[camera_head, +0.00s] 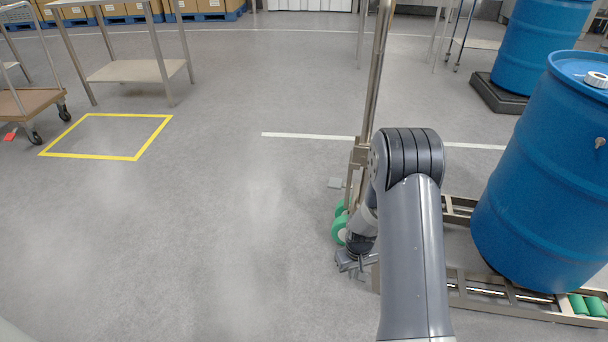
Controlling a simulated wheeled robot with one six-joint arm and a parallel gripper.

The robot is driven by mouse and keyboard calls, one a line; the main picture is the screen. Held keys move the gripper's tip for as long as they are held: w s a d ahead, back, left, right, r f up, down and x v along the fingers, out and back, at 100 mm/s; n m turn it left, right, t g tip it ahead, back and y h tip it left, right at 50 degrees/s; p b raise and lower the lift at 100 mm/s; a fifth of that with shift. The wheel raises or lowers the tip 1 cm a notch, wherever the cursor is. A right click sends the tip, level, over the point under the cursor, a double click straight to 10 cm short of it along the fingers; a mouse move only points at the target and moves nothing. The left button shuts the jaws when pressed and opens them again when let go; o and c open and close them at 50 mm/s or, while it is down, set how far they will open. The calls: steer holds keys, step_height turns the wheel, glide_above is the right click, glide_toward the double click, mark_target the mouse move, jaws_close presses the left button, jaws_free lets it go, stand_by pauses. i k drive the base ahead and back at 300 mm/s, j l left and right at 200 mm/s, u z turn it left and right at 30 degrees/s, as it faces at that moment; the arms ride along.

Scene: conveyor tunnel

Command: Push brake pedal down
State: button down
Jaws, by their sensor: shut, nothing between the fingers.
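A drum trolley stands at the right, with a steel frame (480,303), an upright steel pole (374,85) and green wheels (339,231) at its left end. My gripper (346,265) points down close to the floor, just in front of the nearer green wheel. It is shut and empty. Grey metal shows right at its fingertips; I cannot tell whether they touch a pedal there. My arm hides part of the trolley's left end.
A large blue drum (550,180) stands on the trolley; another blue drum (540,45) is behind it on a dark base. A steel table (135,70), a cart (30,101) and a yellow floor square (108,137) are at the left. The floor left of my gripper is clear.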

mark_target(333, 184)
steer(key=i+j+u, duration=0.25)
steer(key=i+u, duration=0.15)
steer(key=i+j+u, duration=0.1)
steer(key=i+u, duration=0.35)
steer(key=i+z, duration=0.35)
steer(key=i+j+z, duration=0.3)
steer(key=i+z, duration=0.25)
steer(key=z, duration=0.15)
steer(key=i+z, duration=0.25)
steer(key=z, duration=0.15)
steer(key=i+j+z, duration=0.2)
steer(key=z, duration=0.15)
